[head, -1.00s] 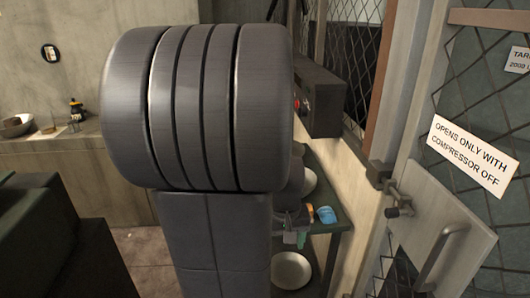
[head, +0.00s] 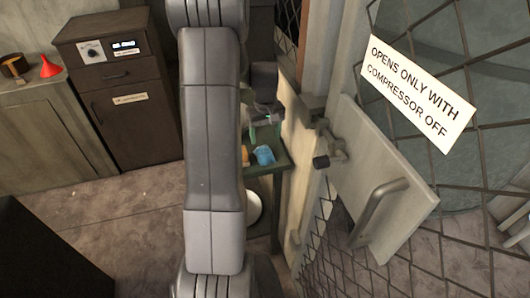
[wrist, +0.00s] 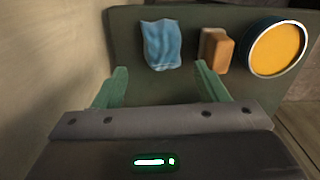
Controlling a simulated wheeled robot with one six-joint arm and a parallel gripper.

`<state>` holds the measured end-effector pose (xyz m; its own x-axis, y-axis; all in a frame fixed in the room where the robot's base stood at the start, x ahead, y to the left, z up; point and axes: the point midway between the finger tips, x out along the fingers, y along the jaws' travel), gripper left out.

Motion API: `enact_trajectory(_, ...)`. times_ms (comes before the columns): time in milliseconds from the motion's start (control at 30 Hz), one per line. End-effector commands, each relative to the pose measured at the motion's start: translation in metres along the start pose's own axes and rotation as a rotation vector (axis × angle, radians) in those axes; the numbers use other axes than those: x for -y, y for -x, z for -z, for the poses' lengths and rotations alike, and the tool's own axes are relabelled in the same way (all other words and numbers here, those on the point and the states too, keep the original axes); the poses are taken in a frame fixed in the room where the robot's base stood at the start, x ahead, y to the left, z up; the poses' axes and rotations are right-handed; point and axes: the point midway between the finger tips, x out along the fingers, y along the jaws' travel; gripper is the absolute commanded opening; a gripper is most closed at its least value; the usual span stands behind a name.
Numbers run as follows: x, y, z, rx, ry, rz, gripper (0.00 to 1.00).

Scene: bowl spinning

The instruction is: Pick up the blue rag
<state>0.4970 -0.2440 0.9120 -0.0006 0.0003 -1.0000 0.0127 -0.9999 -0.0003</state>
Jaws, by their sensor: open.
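The blue rag (wrist: 162,45) lies crumpled on a dark green table (wrist: 125,30), near its far edge in the wrist view. In the head view the rag (head: 264,155) shows just right of my arm. My gripper (wrist: 159,84) is open and empty, its two green fingers spread apart. The rag lies beyond the fingertips, roughly centred between them, and does not touch them. In the head view my gripper (head: 266,132) is partly hidden by my own arm, close to the rag.
On the same table, an orange-brown block (wrist: 217,50) stands right of the rag, close to the right finger. A round tin with a yellow top (wrist: 277,48) is farther right. A pale wall (wrist: 60,60) borders the left. A mesh gate with a handle (head: 378,212) stands right of the table.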

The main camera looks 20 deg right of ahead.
Motion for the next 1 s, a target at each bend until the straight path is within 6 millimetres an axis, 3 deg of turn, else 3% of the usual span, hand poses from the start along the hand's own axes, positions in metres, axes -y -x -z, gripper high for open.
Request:
enact_trajectory(100,0.001,-0.018,-0.001,0.004,0.000,0.002,0.66)
enact_trajectory(367,0.002,-0.035,0.000,0.002,0.000,0.001,0.66)
enact_trajectory(667,0.004,-0.073,0.000,0.003,0.000,0.001,0.66)
enact_trajectory(1000,0.004,-0.079,0.001,-0.001,0.000,0.000,0.64)
